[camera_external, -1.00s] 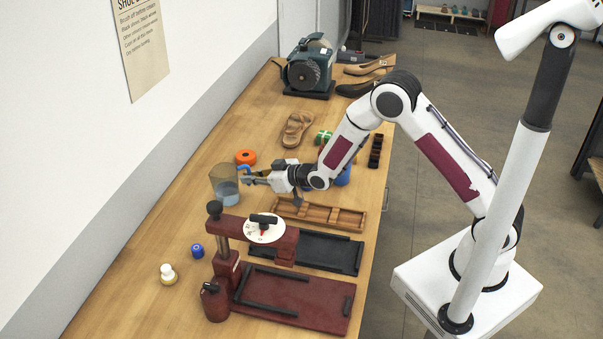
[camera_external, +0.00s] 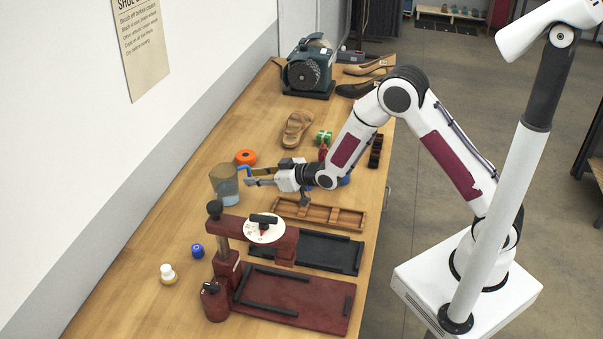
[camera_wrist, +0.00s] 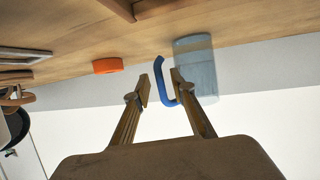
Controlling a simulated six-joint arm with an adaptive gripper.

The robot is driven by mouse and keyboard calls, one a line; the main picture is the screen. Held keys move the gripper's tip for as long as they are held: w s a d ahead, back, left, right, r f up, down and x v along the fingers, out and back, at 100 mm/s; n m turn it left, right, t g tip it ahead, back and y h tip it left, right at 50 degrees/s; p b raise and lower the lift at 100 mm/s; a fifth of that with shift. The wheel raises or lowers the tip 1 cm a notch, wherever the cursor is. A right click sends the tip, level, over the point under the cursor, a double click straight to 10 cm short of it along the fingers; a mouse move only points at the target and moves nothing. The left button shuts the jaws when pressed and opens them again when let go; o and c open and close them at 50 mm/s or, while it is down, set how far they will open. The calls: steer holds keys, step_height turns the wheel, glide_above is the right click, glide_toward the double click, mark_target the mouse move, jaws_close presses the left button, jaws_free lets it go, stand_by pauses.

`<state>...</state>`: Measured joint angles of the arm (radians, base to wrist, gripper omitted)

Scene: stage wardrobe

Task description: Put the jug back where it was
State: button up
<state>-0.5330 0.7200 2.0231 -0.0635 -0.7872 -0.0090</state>
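The jug (camera_external: 224,186) is a clear bluish vessel with a blue handle, standing upright on the bench near the wall, left of my gripper (camera_external: 250,178). In the wrist view the jug (camera_wrist: 200,68) is at upper right, its blue handle toward the fingers. My gripper (camera_wrist: 160,88) is open there. Its two fingers are on either side of the handle, with a visible gap between the left finger and the handle. Whether the right finger touches the handle or jug, I cannot tell.
An orange roll (camera_external: 246,157) lies behind the jug. A wooden tray (camera_external: 318,214) and a maroon press (camera_external: 228,265) are in front. A blue-capped pot (camera_external: 197,251) and white-topped bottle (camera_external: 168,273) stand at front left. A sandal (camera_external: 297,129) lies farther back.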

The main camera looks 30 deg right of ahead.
steer(key=v, duration=0.9)
steer(key=shift+s, duration=0.2)
steer(key=shift+d+r, duration=0.1)
steer(key=shift+d, duration=0.05)
steer(key=shift+d+r, duration=0.1)
stand_by(0.6)
steer(key=shift+w+d+r, duration=0.1)
steer(key=shift+d+r, duration=0.1)
steer(key=shift+d, duration=0.05)
steer(key=s+d+r+m+g+h, duration=0.1)
steer(key=s+d+r+m+h, duration=0.15)
steer(key=d+r, duration=0.45)
steer(key=s+d+r+m+g+h, duration=0.15)
steer(key=s+d+r, duration=0.25)
steer(key=d, duration=0.8)
steer(key=s+d+r+m+g+h, duration=0.1)
steer(key=s+d, duration=0.5)
steer(key=s, duration=0.6)
steer(key=s+d+r+m+g+h, duration=0.2)
steer(key=s+d, duration=0.4)
steer(key=s, duration=0.5)
steer(key=shift+s, duration=0.35)
